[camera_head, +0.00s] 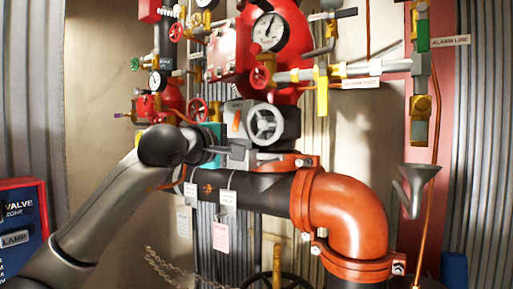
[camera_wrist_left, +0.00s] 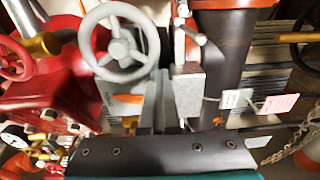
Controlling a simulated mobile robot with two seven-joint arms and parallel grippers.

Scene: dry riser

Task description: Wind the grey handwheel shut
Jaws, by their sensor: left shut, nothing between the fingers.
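The grey handwheel (camera_head: 264,124) is a spoked round wheel on a grey gearbox, in front of the red riser valve. It also shows at the upper left of the left wrist view (camera_wrist_left: 119,42), with its rim and hub clear. My left gripper (camera_head: 236,154) is shut and empty, just below and left of the wheel in the head view. In the wrist view its fingers (camera_wrist_left: 160,78) point toward the wheel's lower right side. I cannot tell whether they touch the rim. My right gripper is not in view.
An orange elbow pipe (camera_head: 345,215) and a black pipe (camera_head: 262,190) lie below and right of the wheel. Small red handwheels (camera_head: 261,77) and gauges (camera_head: 270,32) crowd above it. Paper tags (camera_head: 220,237) hang below. A grey funnel (camera_head: 415,185) stands at the right.

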